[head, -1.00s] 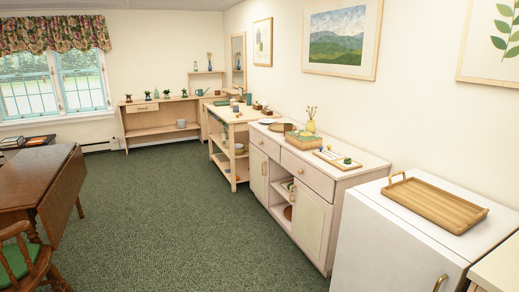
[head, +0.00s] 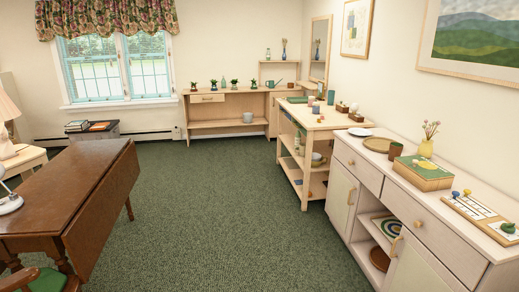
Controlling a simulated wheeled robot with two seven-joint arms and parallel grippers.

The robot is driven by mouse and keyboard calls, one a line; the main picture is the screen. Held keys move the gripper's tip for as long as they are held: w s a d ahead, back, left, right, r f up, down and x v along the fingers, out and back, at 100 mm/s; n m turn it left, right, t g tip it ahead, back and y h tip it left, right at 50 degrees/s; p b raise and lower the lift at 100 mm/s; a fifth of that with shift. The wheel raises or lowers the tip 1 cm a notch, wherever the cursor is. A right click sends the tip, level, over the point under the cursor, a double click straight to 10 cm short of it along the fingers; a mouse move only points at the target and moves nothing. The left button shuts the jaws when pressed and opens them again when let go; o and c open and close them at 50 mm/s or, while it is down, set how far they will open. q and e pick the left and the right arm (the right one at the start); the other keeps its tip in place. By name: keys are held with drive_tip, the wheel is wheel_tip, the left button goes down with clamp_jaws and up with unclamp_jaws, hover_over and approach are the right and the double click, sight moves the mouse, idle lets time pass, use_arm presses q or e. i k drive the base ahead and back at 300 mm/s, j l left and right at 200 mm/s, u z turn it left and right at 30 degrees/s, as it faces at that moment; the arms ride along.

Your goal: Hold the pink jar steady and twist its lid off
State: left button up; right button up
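No jar shows clearly enough to name with certainty. A small pinkish item (head: 311,101) stands on top of the light wood cart (head: 308,126) against the right wall, next to a teal item (head: 331,97). It is too small to tell whether it is a jar with a lid. Neither of my grippers is in view.
Green carpet (head: 215,215) is open through the middle. A dark drop-leaf table (head: 60,200) and a chair (head: 45,280) stand at left. A cream cabinet (head: 345,195) lines the right wall. A low wooden shelf unit (head: 230,122) stands at the back.

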sight(310, 102)
drive_tip(key=i, duration=4.25)
drive_tip(key=i+z, duration=0.1)
drive_tip(key=i, duration=0.5)
drive_tip(key=i+j+z, duration=0.1)
drive_tip(key=i, duration=0.5)
drive_tip(key=i+j+z, duration=0.15)
drive_tip(key=i, duration=0.45)
